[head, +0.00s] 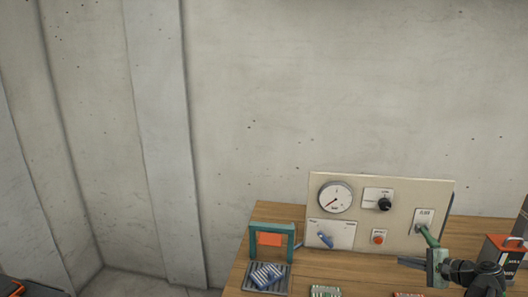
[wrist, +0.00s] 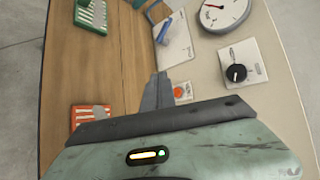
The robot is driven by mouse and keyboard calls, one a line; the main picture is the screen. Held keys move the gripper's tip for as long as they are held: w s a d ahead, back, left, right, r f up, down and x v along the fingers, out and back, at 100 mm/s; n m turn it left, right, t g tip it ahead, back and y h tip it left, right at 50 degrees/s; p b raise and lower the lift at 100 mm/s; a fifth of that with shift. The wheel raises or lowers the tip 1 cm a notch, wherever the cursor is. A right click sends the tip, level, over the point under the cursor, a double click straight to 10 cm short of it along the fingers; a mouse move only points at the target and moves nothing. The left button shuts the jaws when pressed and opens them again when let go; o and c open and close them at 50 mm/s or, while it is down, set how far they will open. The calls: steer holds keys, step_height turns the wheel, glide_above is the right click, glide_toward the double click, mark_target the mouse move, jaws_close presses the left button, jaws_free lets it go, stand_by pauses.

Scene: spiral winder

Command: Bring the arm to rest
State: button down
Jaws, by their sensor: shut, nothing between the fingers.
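My gripper (head: 411,262) is at the lower right in the head view, in front of the control panel (head: 296,222) and above the wooden table (head: 350,264). Its dark fingers point left and are closed together with nothing between them. In the wrist view the closed fingers (wrist: 160,88) point up the picture, toward the panel's lower edge and the red button (wrist: 182,92). A gap to the panel cannot be judged exactly. My arm is bent, with its dark joints at the right of the head view.
The panel carries a gauge (head: 335,197), a black knob (head: 384,204) and a blue lever (head: 325,239). A green-and-orange frame (head: 271,240) and a grey rack (head: 250,268) stand left. Striped green (wrist: 90,16) and red (wrist: 90,116) pieces lie on the table. A red-and-black box (head: 503,256) stands right.

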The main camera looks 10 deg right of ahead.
steer(key=w+a+f+n+g+y, duration=0.1)
steer(key=w+a, duration=0.3)
steer(key=a, duration=0.3)
steer(key=w+a+n+g+y, duration=0.1)
steer(key=w+a+n+y, duration=0.1)
steer(key=w+a, duration=0.3)
steer(key=a+f+n+g+b, duration=0.1)
steer(key=a+f+n+g, duration=0.1)
steer(key=a, duration=0.8)
steer(key=a+f+n+g+b, duration=0.1)
steer(key=a+f+n+g, duration=0.1)
steer(key=a, duration=0.9)
steer(key=a+f+n+g+b, duration=0.1)
steer(key=a+f+n+g, duration=0.1)
steer(key=a+f, duration=0.4)
steer(key=shift+w+a+n+g, duration=0.2)
steer(key=shift+a+n, duration=0.15)
steer(key=shift+a, duration=1)
steer(key=shift+w+a+n+g, duration=0.2)
steer(key=shift+a+n, duration=0.15)
steer(key=shift+a, duration=0.95)
steer(key=s+a+f+n+g+h, duration=0.3)
steer(key=s+a+f+n+h, duration=0.15)
steer(key=s+a, duration=0.2)
steer(key=s+d+f+n+h, duration=0.2)
steer(key=d+h, duration=0.1)
steer(key=d, duration=0.4)
steer(key=shift+b, duration=0.35)
steer(key=shift+d+n, duration=0.1)
steer(key=shift+n, duration=0.15)
